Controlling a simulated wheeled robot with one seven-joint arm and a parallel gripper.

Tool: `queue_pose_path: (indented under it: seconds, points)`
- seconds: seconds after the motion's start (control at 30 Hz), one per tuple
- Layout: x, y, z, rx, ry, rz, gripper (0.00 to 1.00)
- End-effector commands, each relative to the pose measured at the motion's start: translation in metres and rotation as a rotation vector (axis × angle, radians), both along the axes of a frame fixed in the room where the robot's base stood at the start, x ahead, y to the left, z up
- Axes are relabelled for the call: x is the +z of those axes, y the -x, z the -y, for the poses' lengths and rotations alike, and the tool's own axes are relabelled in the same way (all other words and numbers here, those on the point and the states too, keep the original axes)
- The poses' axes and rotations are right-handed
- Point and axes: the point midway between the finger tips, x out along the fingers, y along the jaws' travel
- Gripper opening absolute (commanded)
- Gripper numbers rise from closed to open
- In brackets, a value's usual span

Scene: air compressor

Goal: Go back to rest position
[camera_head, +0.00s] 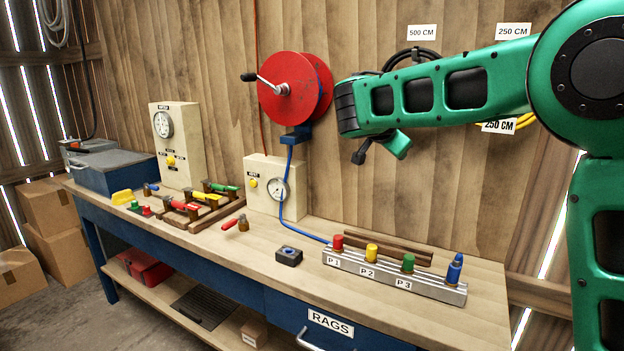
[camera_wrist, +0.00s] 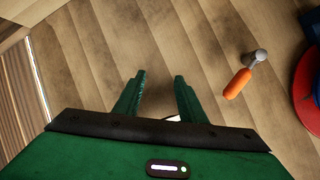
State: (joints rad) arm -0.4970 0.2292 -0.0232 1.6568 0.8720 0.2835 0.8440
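My gripper (camera_head: 380,150) is in the air in front of the plank wall, right of the red hose reel (camera_head: 293,88) and above the workbench (camera_head: 480,255). In the head view it is partly hidden behind my green arm. In the wrist view my gripper (camera_wrist: 157,84) has its two green fingers apart, with only wood planks between the tips. Nothing is held.
The bench carries a labelled metal block (camera_head: 395,275) with coloured fittings, a gauge panel (camera_head: 270,186), a black block (camera_head: 288,256) and several coloured-handled tools. A blue hose (camera_head: 285,195) hangs from the reel. An orange-handled item (camera_wrist: 238,83) shows in the wrist view.

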Motion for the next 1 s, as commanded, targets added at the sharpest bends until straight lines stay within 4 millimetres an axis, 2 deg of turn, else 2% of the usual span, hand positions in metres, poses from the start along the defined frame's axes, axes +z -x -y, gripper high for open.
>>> queue_pose_path:
  seconds: [0.03,0.1,0.17,0.3,0.4,0.5,0.6,0.87,1.0]
  points:
    - [-0.01,0.018,0.021,0.037,0.024,-0.067,0.37]
    - [-0.028,0.041,0.039,0.107,0.057,-0.162,0.37]
    - [-0.045,0.065,0.052,0.171,0.084,-0.242,0.37]
    - [-0.086,0.13,0.075,0.334,0.134,-0.416,0.37]
    - [-0.116,0.182,0.084,0.458,0.163,-0.525,0.37]
    - [-0.144,0.231,0.086,0.579,0.182,-0.613,0.37]
    - [-0.166,0.273,0.084,0.683,0.195,-0.676,0.37]
    - [-0.211,0.362,0.07,0.905,0.209,-0.778,0.37]
    - [-0.216,0.394,0.113,0.787,0.11,-0.864,0.37]
